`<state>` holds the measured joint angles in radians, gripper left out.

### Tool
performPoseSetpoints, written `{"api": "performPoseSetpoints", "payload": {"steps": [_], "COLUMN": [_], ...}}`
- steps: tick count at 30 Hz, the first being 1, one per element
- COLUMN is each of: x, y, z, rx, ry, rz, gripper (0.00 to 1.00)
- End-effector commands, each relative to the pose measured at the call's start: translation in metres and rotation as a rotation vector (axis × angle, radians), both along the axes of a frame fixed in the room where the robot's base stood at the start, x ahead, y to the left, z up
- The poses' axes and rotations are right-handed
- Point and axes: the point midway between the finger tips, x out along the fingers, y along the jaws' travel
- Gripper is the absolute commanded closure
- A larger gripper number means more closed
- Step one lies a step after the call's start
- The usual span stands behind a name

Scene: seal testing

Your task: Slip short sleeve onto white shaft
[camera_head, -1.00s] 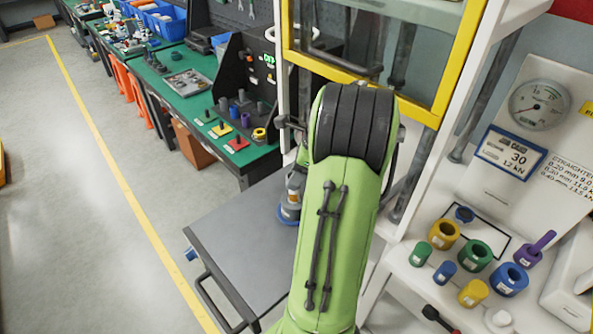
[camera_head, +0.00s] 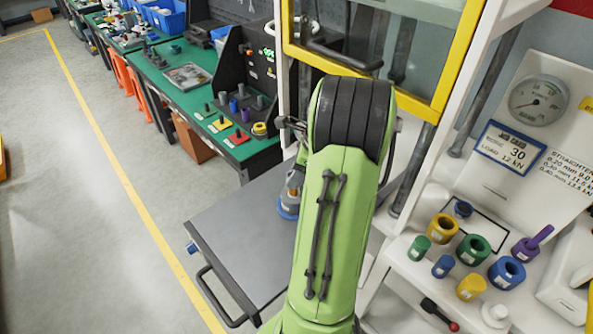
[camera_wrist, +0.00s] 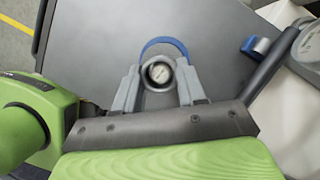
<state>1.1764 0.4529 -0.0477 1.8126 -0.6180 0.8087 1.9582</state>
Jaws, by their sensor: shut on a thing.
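My gripper (camera_wrist: 158,90) points down over the grey cart top, its two fingers on either side of a small round piece (camera_wrist: 159,72) with a dark rim and pale middle. It is shut on this piece, whose length and type I cannot tell. A blue rim (camera_wrist: 165,42) shows just beyond it; I cannot tell whether they are joined. In the head view the grey gripper end (camera_head: 293,182) is partly hidden by my green arm, with the blue disc (camera_head: 288,211) below it. A small white flanged part (camera_head: 495,314) stands on the shelf at right; I cannot tell if it is the white shaft.
The grey cart (camera_head: 235,240) is mostly bare. The right shelf holds several coloured rings and cylinders, including a green ring (camera_head: 473,249), a blue ring (camera_head: 507,272) and a purple piece with a rod (camera_head: 531,243). A yellow-framed press door (camera_head: 440,75) stands behind my arm.

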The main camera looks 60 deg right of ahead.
Motion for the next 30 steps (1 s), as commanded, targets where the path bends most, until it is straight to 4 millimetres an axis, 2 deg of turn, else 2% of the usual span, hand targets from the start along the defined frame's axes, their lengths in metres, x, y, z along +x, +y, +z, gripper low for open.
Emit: {"api": "performPoseSetpoints", "payload": {"steps": [20,21,22,23,30], "x": [0.0001,0.0002,0.0002,0.0002,0.0001], "y": [0.0,0.0,-0.0001,-0.0001,0.0001], "z": [-0.0053,-0.0057,-0.0056,-0.0056,-0.0056], "rx": [0.0,0.0,-0.001,0.0,0.0], "ry": [0.0,0.0,0.0,0.0,0.0], "rz": [0.001,0.001,0.002,0.001,0.001], "gripper": [0.94,0.58,0.54,0.51,0.51]}}
